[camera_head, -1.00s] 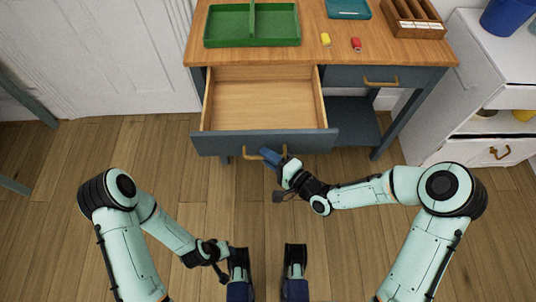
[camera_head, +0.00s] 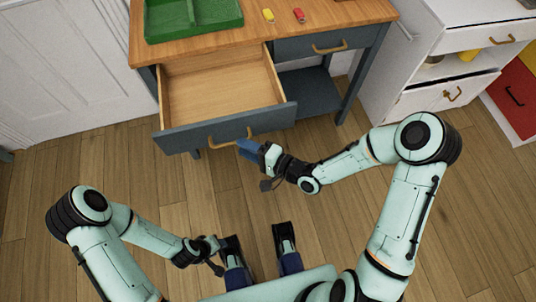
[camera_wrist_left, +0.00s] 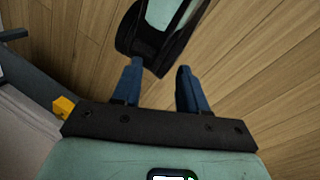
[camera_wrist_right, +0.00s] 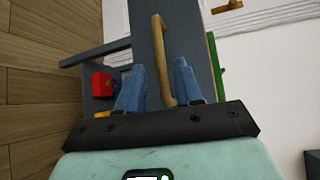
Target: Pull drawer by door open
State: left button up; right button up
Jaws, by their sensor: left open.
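The drawer (camera_head: 222,92) is pulled well out of the blue-grey desk and looks empty inside. Its front panel (camera_head: 272,122) carries a brass handle (camera_head: 228,138), which also shows in the right wrist view (camera_wrist_right: 160,50). My right gripper (camera_head: 245,146) is just in front of the handle's right part. In the right wrist view its blue fingers (camera_wrist_right: 160,65) are parted, with the handle seen between them; I see no grip on it. My left gripper (camera_wrist_left: 158,70) is open and empty, low over the floor and far from the drawer.
The wooden desktop holds a green tray (camera_head: 160,36) and small yellow (camera_head: 268,15) and red (camera_head: 299,15) items. A closed drawer (camera_head: 335,42) is at the right. A white door (camera_head: 70,75) stands left, a white cabinet (camera_head: 425,98) right. Wooden floor in front is clear.

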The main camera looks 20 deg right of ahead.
pick_arm(q)
jog(key=shift+g+h, duration=0.3)
jog(key=shift+g, duration=0.2)
jog(key=s+r+p, duration=0.1)
jog(key=s+d+r, duration=0.1)
jog(key=s, duration=0.1)
jog(key=shift+d+r+p, duration=0.15)
jog(key=shift+r+p, duration=0.05)
jog(key=shift+p, duration=0.15)
pick_arm(e)
jog(key=v, duration=0.9)
jog(key=shift+s, duration=0.2)
jog(key=shift+d, duration=0.15)
jog(key=s+d+f+n+g+h, duration=0.1)
jog(key=s+f+n+g+h, duration=0.4)
jog(key=s+f, duration=0.55)
jog(key=s+d+f+n+g+h, duration=0.1)
jog(key=s+f+g+h, duration=0.2)
jog(key=s+f+g, duration=0.75)
pick_arm(q)
notch_tip(320, 180, up, 13)
jog(key=p, duration=1.4)
jog(key=shift+d+r+g, duration=0.15)
jog(key=shift+g, duration=0.25)
pick_arm(e)
jog(key=w+r+t, duration=0.3)
jog(key=r, duration=0.6)
